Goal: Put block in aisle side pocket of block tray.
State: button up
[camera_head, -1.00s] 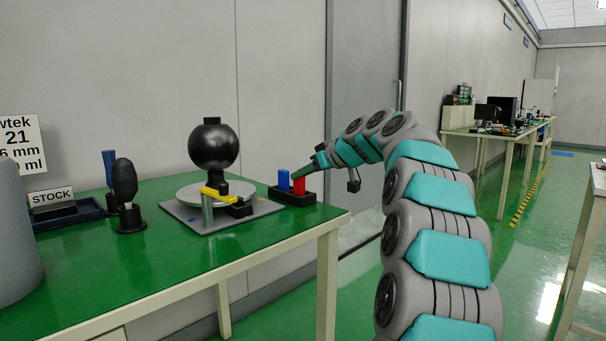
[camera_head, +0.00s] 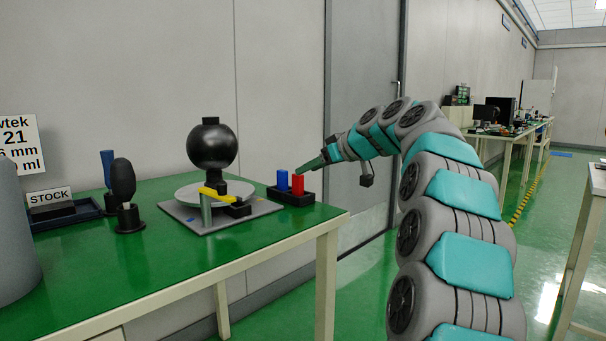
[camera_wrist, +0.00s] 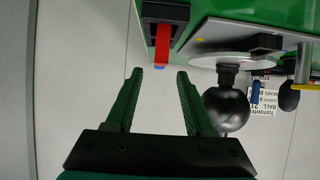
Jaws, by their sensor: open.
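A red block (camera_head: 298,184) stands upright in the right-hand pocket of a small black tray (camera_head: 312,200) at the table's right end. A blue block (camera_head: 283,180) stands in the pocket to its left. My gripper (camera_head: 308,166) is above and right of the red block in the head view. In the wrist view my gripper (camera_wrist: 158,75) is open, with nothing between its fingers.
A turntable (camera_head: 180,195) with a black ball (camera_head: 212,146) and a yellow clamp (camera_head: 215,196) stands left of the tray on the green table (camera_head: 120,270). A dark stand (camera_head: 125,190) and STOCK tray (camera_head: 95,212) are farther left. The aisle floor is clear.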

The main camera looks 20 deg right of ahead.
jog(key=v, duration=0.8)
